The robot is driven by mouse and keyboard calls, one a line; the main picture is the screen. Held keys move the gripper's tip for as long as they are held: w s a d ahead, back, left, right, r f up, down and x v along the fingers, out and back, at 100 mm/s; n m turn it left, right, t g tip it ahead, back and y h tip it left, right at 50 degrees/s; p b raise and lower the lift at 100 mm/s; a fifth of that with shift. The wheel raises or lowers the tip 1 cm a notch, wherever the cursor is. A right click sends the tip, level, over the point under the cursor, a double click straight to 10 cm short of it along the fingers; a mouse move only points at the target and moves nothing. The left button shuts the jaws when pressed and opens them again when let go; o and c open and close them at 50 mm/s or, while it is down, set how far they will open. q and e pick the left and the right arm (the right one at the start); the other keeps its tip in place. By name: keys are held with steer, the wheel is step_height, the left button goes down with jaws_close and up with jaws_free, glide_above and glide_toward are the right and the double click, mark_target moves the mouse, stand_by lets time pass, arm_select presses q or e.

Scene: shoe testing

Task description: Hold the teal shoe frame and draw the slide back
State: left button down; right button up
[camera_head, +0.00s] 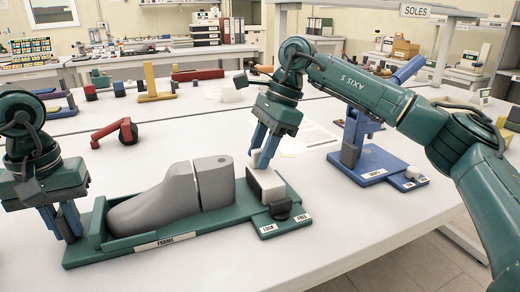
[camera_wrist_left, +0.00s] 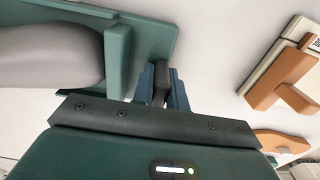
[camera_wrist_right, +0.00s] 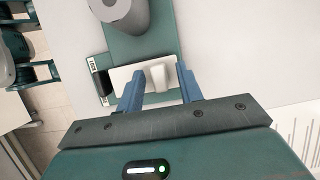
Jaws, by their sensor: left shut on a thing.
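The teal frame (camera_head: 165,236), labelled FRAME, lies on the white table and bears a grey shoe-shaped last (camera_head: 170,200) with a split near its heel. My left gripper (camera_head: 70,222) is shut on the frame's left end; in the left wrist view its blue fingers (camera_wrist_left: 163,88) close on a dark tab there. A white slide (camera_head: 267,187) stands at the frame's right end, by LOCK and FREE labels. My right gripper (camera_head: 264,148) is above it. In the right wrist view its open fingers (camera_wrist_right: 159,90) straddle the slide's raised white grip (camera_wrist_right: 159,76), with gaps showing.
A blue fixture (camera_head: 372,165) stands to the right of the frame. A red arm-like piece (camera_head: 112,130) lies behind it. A paper sheet (camera_head: 308,138) lies behind the right end. An orange-brown piece (camera_wrist_left: 284,88) shows near my left gripper. A black knob (camera_head: 281,211) sits beside the slide.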

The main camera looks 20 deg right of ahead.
steer(key=shift+r, duration=0.1)
steer(key=v, duration=1.1)
steer(key=shift+d+r, duration=0.15)
steer(key=shift+r, duration=0.25)
arm_select(q)
steer(key=c, duration=1.3)
jaws_free()
steer(key=shift+r, duration=0.1)
